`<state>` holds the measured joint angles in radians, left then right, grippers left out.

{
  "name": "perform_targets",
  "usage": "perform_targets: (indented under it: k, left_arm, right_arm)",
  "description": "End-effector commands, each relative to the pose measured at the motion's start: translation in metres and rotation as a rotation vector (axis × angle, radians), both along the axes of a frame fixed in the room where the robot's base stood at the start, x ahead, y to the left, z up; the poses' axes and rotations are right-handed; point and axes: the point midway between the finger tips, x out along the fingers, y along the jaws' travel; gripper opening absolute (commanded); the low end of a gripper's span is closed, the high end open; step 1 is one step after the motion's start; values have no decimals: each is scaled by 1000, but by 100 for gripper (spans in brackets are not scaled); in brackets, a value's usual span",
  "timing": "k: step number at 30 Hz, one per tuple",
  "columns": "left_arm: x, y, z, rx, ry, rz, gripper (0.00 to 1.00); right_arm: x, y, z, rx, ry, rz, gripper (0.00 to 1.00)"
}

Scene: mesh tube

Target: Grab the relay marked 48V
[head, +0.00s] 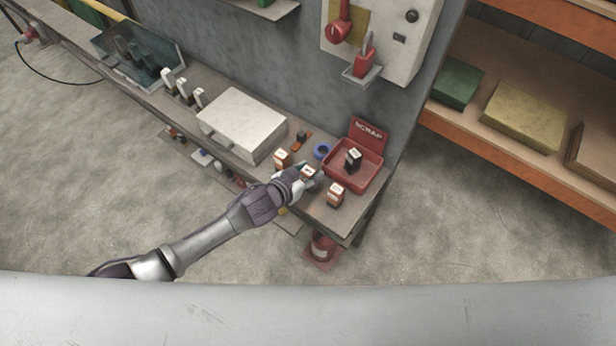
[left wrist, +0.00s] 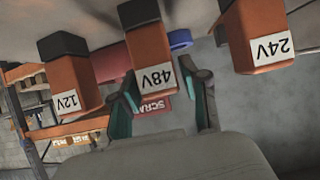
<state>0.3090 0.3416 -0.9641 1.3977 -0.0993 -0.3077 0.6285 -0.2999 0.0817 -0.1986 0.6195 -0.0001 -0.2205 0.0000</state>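The relay marked 48V (left wrist: 152,70) is an orange block with a black end and a white label, shown upside down in the left wrist view. In the head view it (head: 307,172) stands on the bench at my left gripper (head: 308,179). My left gripper (left wrist: 166,84) is open, with one finger toward each side of this relay. A gap shows on the right side; contact on the left is unclear. The relay marked 12V (left wrist: 68,85) is on the left and the one marked 24V (left wrist: 262,45) on the right. My right gripper is not in view.
A red SCRAP bin (head: 371,181) holding a dark relay (head: 352,159) stands just behind. A blue ring (head: 321,151) and a white box (head: 243,122) are close by. The bench's right end (head: 340,230) is near. Orange shelves (head: 530,180) stand at the right.

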Motion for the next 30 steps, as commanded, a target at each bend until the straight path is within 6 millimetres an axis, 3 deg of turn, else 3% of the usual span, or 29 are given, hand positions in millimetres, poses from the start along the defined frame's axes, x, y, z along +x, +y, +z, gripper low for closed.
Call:
perform_targets:
  k: [1,7,19,25,30]
  left_arm:
    - [0,0,0,0,0,0,32]
    - [0,0,0,0,0,0,0]
    - [1,0,9,-1,-3,0,0]
    - [1,0,45,-3,-6,-3,0]
    - [-38,20,63,-1,1,-2,0]
  right_arm:
    - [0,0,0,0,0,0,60]
    - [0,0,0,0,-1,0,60]
    - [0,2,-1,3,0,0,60]
    - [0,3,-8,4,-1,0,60]
    - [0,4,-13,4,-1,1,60]
